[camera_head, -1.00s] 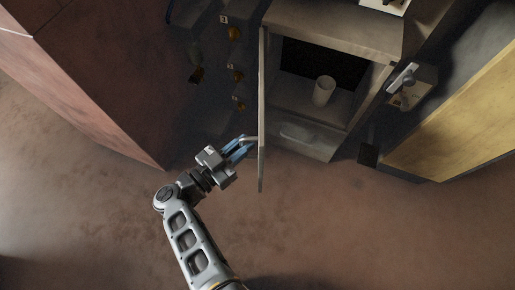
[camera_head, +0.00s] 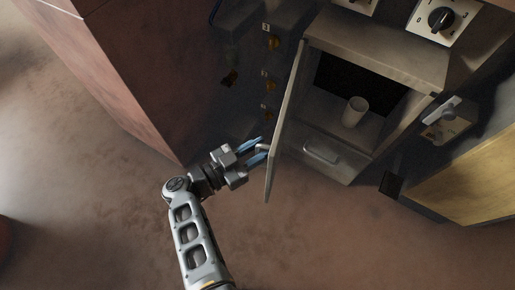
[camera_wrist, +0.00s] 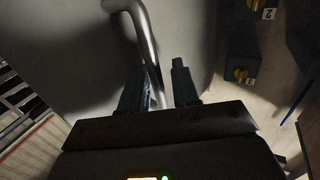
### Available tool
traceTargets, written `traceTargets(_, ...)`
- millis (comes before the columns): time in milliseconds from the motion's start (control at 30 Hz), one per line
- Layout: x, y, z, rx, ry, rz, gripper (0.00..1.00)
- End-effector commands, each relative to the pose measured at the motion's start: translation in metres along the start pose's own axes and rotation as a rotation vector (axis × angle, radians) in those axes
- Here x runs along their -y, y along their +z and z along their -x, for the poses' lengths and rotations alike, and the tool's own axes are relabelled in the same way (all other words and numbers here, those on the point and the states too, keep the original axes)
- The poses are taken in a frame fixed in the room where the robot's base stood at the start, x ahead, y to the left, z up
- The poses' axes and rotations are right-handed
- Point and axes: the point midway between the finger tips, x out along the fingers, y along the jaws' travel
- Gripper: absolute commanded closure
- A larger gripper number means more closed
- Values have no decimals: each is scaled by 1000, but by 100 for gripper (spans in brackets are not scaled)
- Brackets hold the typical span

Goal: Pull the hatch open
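The hatch (camera_head: 286,125) is a thin grey door standing wide open at the left side of a cabinet in the head view. Its outer face (camera_wrist: 75,55) fills much of the wrist view. A curved metal handle (camera_wrist: 146,45) on that face runs down between my fingers. My gripper (camera_head: 262,151) is at the outer side of the hatch, near its free end. In the wrist view my gripper (camera_wrist: 160,88) has its fingers apart, with a visible gap between the handle and the right finger. The handle's lower end is hidden behind the gripper.
The cabinet (camera_head: 380,50) holds a white cup (camera_head: 355,111); a drawer-like front with a handle (camera_head: 321,154) is below. Numbered knobs (camera_head: 270,42) line the dark panel at left. A reddish block (camera_head: 135,75) stands further left. The floor (camera_head: 330,240) in front is clear.

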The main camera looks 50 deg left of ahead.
Motion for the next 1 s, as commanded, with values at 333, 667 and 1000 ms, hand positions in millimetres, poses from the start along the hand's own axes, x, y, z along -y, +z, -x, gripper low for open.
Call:
traceTargets(333,0,0,27,1,-5,2,70)
traceTargets(667,0,0,72,0,-2,2,70)
traceTargets(1000,0,0,78,0,0,0,70)
